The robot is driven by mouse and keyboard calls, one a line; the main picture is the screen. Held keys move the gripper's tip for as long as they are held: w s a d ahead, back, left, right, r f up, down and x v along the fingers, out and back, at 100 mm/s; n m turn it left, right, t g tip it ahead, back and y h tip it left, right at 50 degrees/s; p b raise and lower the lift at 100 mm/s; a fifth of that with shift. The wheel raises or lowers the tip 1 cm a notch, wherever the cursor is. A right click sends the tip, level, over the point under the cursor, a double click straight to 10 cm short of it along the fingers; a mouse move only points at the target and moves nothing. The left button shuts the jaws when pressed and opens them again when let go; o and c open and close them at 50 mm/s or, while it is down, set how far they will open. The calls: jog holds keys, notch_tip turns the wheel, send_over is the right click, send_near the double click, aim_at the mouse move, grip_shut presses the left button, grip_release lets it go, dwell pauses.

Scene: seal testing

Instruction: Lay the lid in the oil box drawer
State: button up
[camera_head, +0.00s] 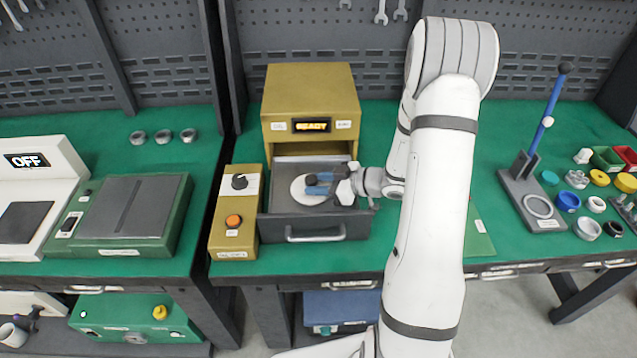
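The oil box (310,100) is a yellow cabinet with a display that seems to read READY. Its grey drawer (345,228) is pulled open toward the front. A white round disc, which looks like the lid (299,195), is inside the drawer area, with a small dark knob at its top. I cannot tell whether it rests on the drawer floor or is just above it. My gripper (316,184) reaches in from the right, its blue fingers over the disc at the knob. The fingers partly cover the disc, and whether they are closed on the knob is too small to tell.
A yellow control box (235,210) with a black knob and orange button stands left of the drawer. A lever stand (530,185) and several rings and caps are at the right. My arm hides the bench right of the drawer.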

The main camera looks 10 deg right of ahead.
jog(key=shift+o, duration=1.4)
jog(key=shift+r, duration=0.1)
